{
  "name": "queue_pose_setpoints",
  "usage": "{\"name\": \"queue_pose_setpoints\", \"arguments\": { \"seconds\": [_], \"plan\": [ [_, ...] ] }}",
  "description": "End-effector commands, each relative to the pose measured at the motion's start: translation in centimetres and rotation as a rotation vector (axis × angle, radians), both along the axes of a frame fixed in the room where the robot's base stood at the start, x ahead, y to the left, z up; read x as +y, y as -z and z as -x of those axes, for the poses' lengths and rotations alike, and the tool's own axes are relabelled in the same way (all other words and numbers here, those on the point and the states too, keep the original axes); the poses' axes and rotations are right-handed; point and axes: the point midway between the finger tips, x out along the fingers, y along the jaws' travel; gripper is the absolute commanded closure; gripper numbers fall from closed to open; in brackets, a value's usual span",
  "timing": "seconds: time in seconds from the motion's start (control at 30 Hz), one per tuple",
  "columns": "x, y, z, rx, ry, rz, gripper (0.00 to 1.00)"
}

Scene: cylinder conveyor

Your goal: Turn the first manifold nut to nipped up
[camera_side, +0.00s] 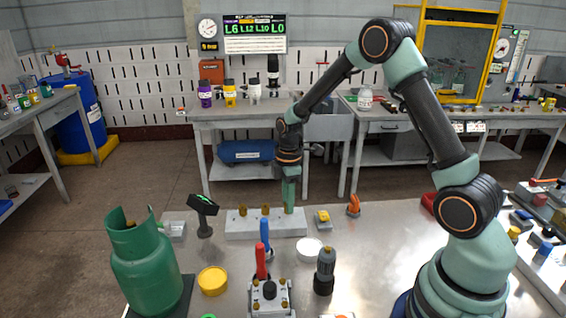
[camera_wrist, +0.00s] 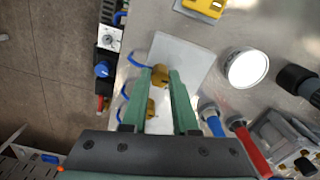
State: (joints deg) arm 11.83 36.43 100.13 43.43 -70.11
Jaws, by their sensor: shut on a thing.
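The pale manifold block (camera_side: 265,226) lies on the bench, with two brass nuts, one at its left (camera_side: 243,211) and one at its middle (camera_side: 265,210), showing on top. My gripper (camera_side: 289,208) points straight down at the block's right end, and its green fingers hide what they hold there. In the wrist view, the fingertips of my gripper (camera_wrist: 166,73) are shut on a brass manifold nut (camera_wrist: 160,77). A second brass nut (camera_wrist: 150,106) shows between the fingers, nearer the palm. The block's bare face (camera_wrist: 185,60) shows beyond the fingers. The held nut's turn angle cannot be told.
A yellow box (camera_side: 322,217), an orange item (camera_side: 353,206) and a white round lid (camera_side: 309,249) stand right of the block. Blue and red handles (camera_side: 261,262), a dark bottle (camera_side: 324,272) and a yellow lid (camera_side: 212,281) are in front. A green cylinder (camera_side: 147,265) stands left.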

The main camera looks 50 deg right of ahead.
Motion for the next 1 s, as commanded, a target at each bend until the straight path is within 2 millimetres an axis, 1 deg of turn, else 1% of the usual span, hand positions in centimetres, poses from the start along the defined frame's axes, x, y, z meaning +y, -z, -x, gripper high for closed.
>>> {"name": "queue_pose_setpoints", "arguments": {
  "seconds": [0.27, 1.0],
  "plan": [
    [0.01, -0.07, 0.02, 0.001, 0.154, -0.001, 1.00],
    [0.05, -0.11, 0.04, 0.001, 0.848, 0.000, 1.00]
  ]
}}
